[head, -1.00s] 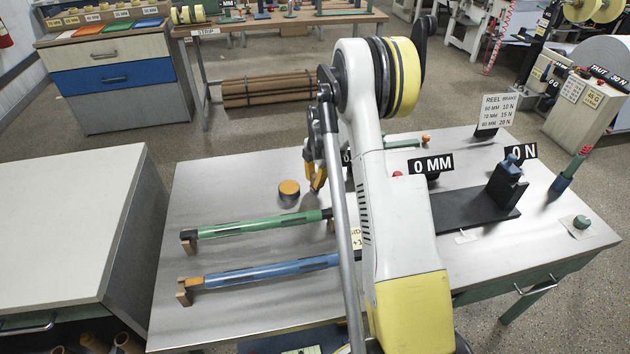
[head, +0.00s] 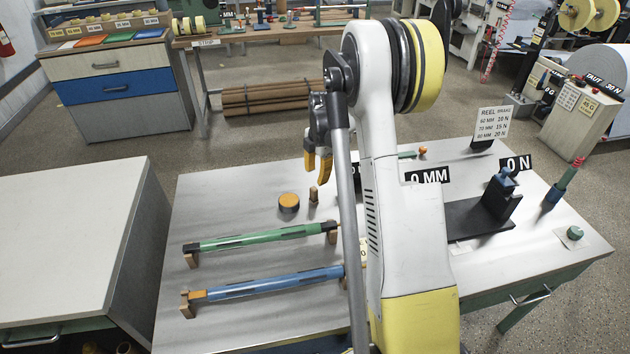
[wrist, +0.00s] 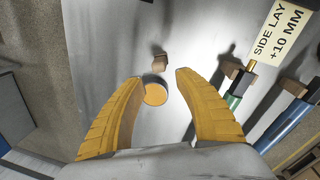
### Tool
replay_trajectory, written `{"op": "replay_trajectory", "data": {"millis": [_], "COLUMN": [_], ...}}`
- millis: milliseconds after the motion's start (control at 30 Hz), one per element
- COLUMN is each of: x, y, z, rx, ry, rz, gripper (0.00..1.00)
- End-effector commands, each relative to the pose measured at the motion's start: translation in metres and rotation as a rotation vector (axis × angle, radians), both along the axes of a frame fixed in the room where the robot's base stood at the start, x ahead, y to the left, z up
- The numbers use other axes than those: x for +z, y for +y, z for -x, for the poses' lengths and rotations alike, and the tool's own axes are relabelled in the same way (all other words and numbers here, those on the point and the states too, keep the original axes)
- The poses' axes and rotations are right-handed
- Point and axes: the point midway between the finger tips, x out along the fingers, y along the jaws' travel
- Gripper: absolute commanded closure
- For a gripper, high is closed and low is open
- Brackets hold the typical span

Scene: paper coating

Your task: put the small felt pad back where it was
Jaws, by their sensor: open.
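A small brown block (head: 314,194) stands on the grey table beside a short dark cylinder with an orange top (head: 289,203). I cannot tell for certain which is the felt pad. In the wrist view the brown block (wrist: 160,62) lies just beyond the orange-topped cylinder (wrist: 155,94). My gripper (head: 317,168) is open and empty, above the table near the block and apart from it. In the wrist view its yellow fingers (wrist: 158,77) are spread, with the orange top seen between them.
A green rod (head: 262,237) and a blue rod (head: 265,282) rest on brown supports nearer the front. A grey cabinet (head: 75,240) stands at left. A black fixture (head: 485,215) and signs stand at right. The table's left back is clear.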

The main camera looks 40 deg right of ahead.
Motion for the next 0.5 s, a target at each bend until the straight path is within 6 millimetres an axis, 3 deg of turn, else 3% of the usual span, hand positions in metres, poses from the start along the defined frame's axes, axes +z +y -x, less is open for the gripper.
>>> {"op": "replay_trajectory", "data": {"millis": [267,367,500], "x": [0.036,0.064,0.12], "y": [0.01,0.034,0.088], "z": [0.004,0.008,0.027], "rx": [-0.032,-0.122,-0.33], "ry": [-0.011,-0.038,-0.109], "rz": [0.0,-0.002,-0.021], "gripper": [0.61,0.61,0.61]}}
